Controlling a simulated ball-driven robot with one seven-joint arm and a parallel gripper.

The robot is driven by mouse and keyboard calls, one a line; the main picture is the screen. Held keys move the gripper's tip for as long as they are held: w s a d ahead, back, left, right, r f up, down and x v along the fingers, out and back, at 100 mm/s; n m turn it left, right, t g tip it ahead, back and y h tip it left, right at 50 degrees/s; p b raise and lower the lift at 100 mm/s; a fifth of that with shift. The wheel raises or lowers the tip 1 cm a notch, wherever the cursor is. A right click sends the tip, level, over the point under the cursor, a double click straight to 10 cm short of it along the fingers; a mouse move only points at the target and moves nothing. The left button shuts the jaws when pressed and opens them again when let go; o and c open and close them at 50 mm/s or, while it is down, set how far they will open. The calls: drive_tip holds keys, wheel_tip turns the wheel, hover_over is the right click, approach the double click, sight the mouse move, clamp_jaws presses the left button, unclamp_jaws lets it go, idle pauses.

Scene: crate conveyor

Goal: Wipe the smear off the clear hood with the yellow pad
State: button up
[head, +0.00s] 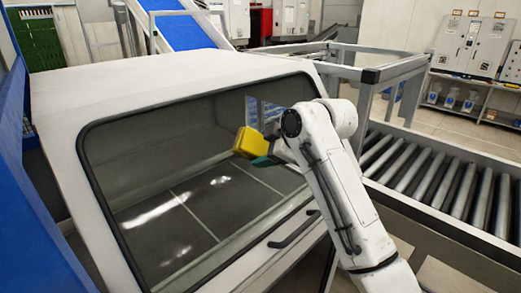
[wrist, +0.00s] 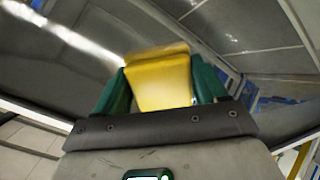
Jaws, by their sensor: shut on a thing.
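The yellow pad (head: 250,142) is held in my gripper (head: 268,160), in front of the right part of the clear hood (head: 150,165). In the wrist view the yellow pad (wrist: 160,80) sits between the two green fingers of my gripper (wrist: 162,84), which are shut on it. I cannot tell whether the pad touches the hood's pane. The hood is a sloping clear pane in a pale frame with a dark seal. Bright streaks show through or on the pane; I cannot tell the smear from reflections.
A dark handle (head: 294,229) stands out from the hood's lower frame. A roller conveyor (head: 430,180) with a grey metal frame (head: 400,70) lies to the right. A blue belt (head: 183,30) rises behind the hood. A blue panel stands at the left edge.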

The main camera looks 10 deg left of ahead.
sight(254, 153)
drive_tip(key=shift+w+d, duration=1.15)
drive_tip(key=shift+w, duration=0.3)
drive_tip(key=shift+w+d, duration=1.15)
drive_tip(key=shift+w, duration=0.3)
drive_tip(key=shift+s, duration=0.1)
drive_tip(key=shift+s+a+f+p, duration=0.1)
drive_tip(key=shift+s+a+p, duration=0.2)
drive_tip(key=shift+s+a, duration=1.05)
drive_tip(key=shift+s+a+p, duration=0.3)
drive_tip(key=shift+s+a, duration=0.8)
drive_tip(key=shift+s, duration=0.45)
drive_tip(key=shift+s+a+p, duration=0.25)
drive_tip(key=shift+s+a, duration=0.3)
drive_tip(key=shift+s, duration=0.2)
drive_tip(key=shift+s+a+p, duration=0.2)
drive_tip(key=shift+s+a, duration=0.3)
drive_tip(key=shift+s, duration=0.2)
drive_tip(key=shift+p+v, duration=0.6)
drive_tip(key=shift+v, duration=2.5)
